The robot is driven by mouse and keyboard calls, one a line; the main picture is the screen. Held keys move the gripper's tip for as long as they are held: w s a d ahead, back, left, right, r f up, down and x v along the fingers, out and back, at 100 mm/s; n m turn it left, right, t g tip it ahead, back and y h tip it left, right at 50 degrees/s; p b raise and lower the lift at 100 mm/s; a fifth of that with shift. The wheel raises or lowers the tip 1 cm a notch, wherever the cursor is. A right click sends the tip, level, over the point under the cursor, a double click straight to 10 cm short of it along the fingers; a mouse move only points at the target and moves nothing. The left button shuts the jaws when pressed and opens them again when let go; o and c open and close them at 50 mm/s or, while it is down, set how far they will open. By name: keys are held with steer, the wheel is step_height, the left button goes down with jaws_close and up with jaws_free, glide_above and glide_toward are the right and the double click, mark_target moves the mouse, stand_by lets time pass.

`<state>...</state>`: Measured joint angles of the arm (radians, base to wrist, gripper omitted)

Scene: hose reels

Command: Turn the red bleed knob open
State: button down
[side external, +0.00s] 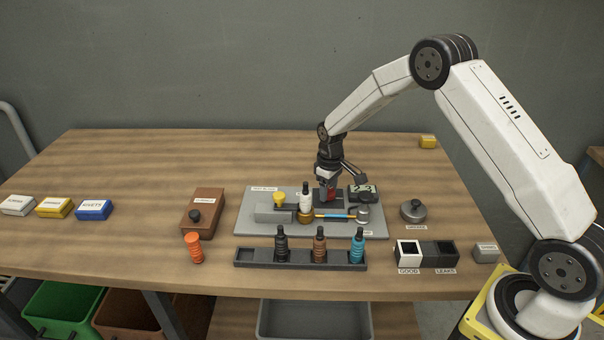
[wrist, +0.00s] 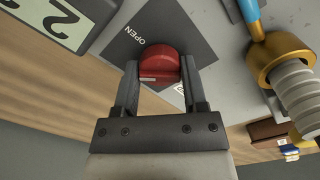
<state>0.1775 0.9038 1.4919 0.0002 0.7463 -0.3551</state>
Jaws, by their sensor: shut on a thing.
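The red bleed knob (wrist: 158,64) sits on a dark square plate (wrist: 185,28) marked OPEN in the wrist view. It has a pale line on its face. My gripper (wrist: 159,78) is shut on the knob, with one finger on each side of it. In the side external view my gripper (side external: 328,180) reaches down onto the grey board, and the red knob (side external: 331,194) shows partly behind the fingers.
A digital display (side external: 362,192) stands close to the right of the knob. A white ribbed fitting with a brass collar (side external: 305,214) stands to its left. A rack (side external: 258,257) with several black-topped fittings lies in front.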

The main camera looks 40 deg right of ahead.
mark_target(329, 190)
steer(key=m, duration=0.4)
steer(key=shift+m, duration=0.3)
steer(key=m, duration=0.4)
stand_by(0.3)
steer(key=shift+c, duration=0.7)
jaws_free()
steer(key=shift+r, duration=0.1)
steer(key=shift+r, duration=3.85)
